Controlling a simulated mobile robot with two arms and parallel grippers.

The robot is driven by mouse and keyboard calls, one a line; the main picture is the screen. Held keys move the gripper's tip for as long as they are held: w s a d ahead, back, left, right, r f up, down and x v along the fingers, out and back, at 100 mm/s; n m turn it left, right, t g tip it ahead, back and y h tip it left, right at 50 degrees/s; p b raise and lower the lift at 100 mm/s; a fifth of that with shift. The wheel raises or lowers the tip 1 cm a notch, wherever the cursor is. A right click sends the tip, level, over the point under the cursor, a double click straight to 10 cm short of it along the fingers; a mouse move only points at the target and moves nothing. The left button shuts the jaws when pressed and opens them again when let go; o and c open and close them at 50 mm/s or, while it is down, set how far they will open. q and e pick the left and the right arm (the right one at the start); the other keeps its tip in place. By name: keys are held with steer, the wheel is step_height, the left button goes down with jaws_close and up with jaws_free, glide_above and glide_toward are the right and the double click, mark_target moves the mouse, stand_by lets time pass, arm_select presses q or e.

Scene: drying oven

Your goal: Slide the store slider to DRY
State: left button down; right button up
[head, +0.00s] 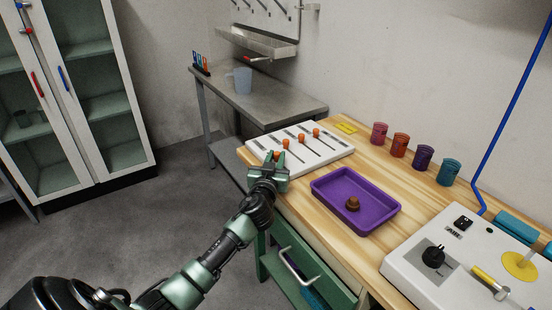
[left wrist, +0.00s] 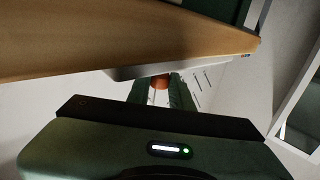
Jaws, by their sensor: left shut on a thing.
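A white slider panel (head: 322,157) lies on the wooden bench, with several orange knobs in dark slots. My left gripper (head: 279,158) is at the panel's front left edge, shut on an orange knob (head: 276,154), the one nearest the panel's left end. In the left wrist view, the orange knob (left wrist: 159,82) sits between the two green fingers of the gripper (left wrist: 160,90). The other knobs (head: 286,142) stand apart from it along the panel. The labels on the panel are too small to read. My right gripper is not in view.
A purple tray (head: 327,190) with a brown object (head: 352,203) is right of the panel. Several coloured cups (head: 400,145) line the wall. A white control box (head: 415,262) stands at the right. An open green drawer (head: 318,266) juts out below the bench (head: 375,255).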

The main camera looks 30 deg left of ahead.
mark_target(286, 167)
arm_select(q)
steer(key=shift+s+d+f, duration=0.1)
steer(key=shift+d, duration=0.3)
steer(key=d, duration=0.1)
steer(key=s+d, duration=0.1)
steer(key=d, duration=0.1)
steer(key=shift+s+d, duration=0.35)
steer(key=shift+d, duration=0.1)
steer(key=c, duration=1.6)
jaws_free()
steer(key=shift+f, duration=0.1)
steer(key=o, duration=0.3)
steer(key=shift+o, duration=0.2)
steer(key=shift+r, duration=0.2)
